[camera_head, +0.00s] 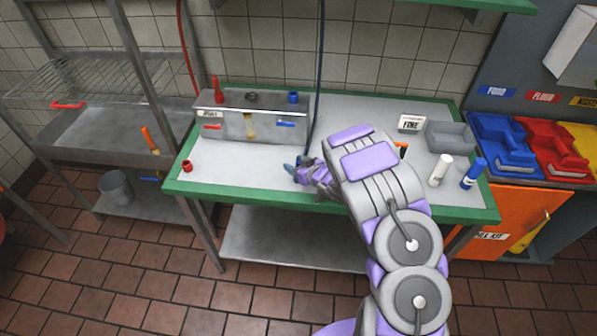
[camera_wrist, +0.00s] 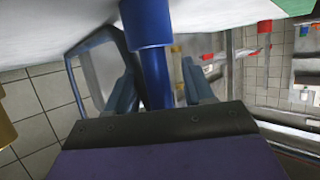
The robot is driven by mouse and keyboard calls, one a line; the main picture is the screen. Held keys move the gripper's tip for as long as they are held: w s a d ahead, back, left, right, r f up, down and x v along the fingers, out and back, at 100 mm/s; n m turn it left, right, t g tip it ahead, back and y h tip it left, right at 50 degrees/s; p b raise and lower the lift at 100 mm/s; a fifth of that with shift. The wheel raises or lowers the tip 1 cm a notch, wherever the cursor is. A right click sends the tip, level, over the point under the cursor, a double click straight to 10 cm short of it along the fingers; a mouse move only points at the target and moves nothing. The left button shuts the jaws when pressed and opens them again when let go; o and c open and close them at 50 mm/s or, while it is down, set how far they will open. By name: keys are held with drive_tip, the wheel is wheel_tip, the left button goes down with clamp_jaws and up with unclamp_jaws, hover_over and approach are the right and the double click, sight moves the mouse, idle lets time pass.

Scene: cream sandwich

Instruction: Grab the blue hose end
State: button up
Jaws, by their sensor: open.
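The blue hose (camera_head: 319,75) hangs down the wall to the green-edged table (camera_head: 240,190). My gripper (camera_head: 299,167) is low over the table near its front edge, by the hose's lower end. In the wrist view, a blue cylindrical piece (camera_wrist: 147,24) with a narrower blue stem (camera_wrist: 156,75) appears to be the hose end. The stem lies between the two fingers of my gripper (camera_wrist: 157,85), with space visible on each side. My gripper is open. My arm hides part of the table, and contact with the stem cannot be told.
A grey metal box (camera_head: 235,125) with red and blue fittings stands behind left. A red ring (camera_head: 187,166) lies at the table's left. A white bottle (camera_head: 440,170), a blue bottle (camera_head: 473,174) and a grey tray (camera_head: 450,137) are at the right. The left tabletop is mostly clear.

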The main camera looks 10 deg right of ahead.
drive_tip(key=shift+w+a+f, duration=0.1)
drive_tip(key=shift+w, duration=0.1)
clamp_jaws()
idle(0.4)
drive_tip(key=shift+r, duration=0.75)
wheel_tip(320, 180, up, 2)
drive_tip(key=shift+r+p, duration=0.25)
drive_tip(key=shift+p, duration=0.35)
drive_tip(key=s+a+r+p, duration=0.1)
drive_tip(key=s+p, duration=0.5)
drive_tip(key=s, duration=0.9)
drive_tip(key=shift+s+a+p, duration=0.4)
drive_tip(key=shift+a, duration=0.2)
